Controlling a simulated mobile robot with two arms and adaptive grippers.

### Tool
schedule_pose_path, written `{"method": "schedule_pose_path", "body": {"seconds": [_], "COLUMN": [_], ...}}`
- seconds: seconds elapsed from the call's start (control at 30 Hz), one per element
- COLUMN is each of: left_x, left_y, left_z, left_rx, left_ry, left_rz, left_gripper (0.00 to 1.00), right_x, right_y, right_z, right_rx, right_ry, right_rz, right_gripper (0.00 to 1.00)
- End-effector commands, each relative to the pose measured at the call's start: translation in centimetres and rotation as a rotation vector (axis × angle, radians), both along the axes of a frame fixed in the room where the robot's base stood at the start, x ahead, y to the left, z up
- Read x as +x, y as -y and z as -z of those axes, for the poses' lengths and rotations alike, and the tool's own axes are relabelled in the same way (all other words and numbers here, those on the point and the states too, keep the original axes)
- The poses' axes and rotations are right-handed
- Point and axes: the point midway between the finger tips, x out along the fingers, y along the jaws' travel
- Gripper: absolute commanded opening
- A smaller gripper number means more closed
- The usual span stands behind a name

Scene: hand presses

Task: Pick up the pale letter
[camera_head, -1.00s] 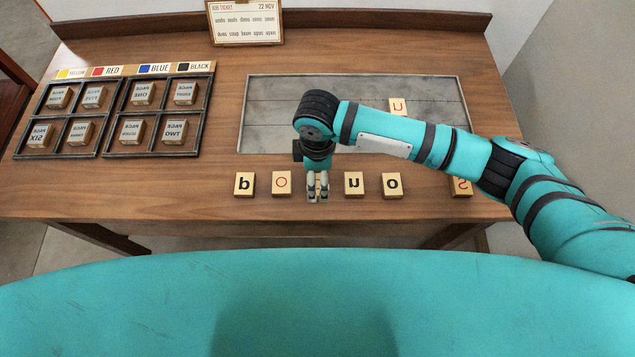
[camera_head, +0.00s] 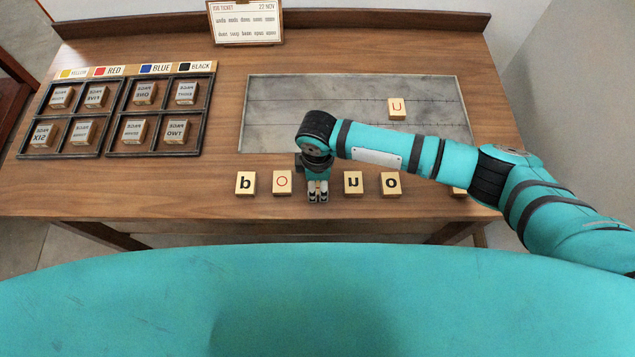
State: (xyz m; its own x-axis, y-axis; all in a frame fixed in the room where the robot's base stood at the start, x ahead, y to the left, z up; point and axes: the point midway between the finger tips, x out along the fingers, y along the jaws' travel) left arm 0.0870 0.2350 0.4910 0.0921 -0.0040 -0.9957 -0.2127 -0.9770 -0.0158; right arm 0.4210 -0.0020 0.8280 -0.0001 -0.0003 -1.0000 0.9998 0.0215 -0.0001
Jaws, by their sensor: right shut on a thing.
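My left gripper is not in view.
The row also has a black b block (camera_head: 245,183), a black o block (camera_head: 390,184) and a block at the right (camera_head: 459,191) mostly covered by my arm. Compartment trays (camera_head: 106,118) stand left, a job ticket (camera_head: 246,22) behind.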

Motion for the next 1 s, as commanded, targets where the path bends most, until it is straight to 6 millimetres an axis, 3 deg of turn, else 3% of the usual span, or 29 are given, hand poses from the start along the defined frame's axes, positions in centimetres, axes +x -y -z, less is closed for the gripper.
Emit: {"method": "schedule_pose_path", "body": {"seconds": [0.1,0.47,0.73,1.0], "left_x": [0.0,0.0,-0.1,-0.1], "left_y": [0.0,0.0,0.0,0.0], "left_z": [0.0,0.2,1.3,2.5], "left_rx": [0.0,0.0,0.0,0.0], "left_ry": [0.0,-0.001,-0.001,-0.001], "left_rz": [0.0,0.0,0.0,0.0], "left_gripper": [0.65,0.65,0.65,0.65], "right_x": [0.0,0.1,0.0,-6.4], "right_y": [0.0,0.0,-0.1,-2.1], "right_z": [0.0,-0.6,-3.6,-3.9], "right_rx": [0.0,0.001,0.003,0.004], "right_ry": [0.0,0.001,0.002,-0.003], "right_rz": [0.0,0.0,-0.001,-0.006], "right_gripper": [0.26,0.26,0.26,0.26]}}
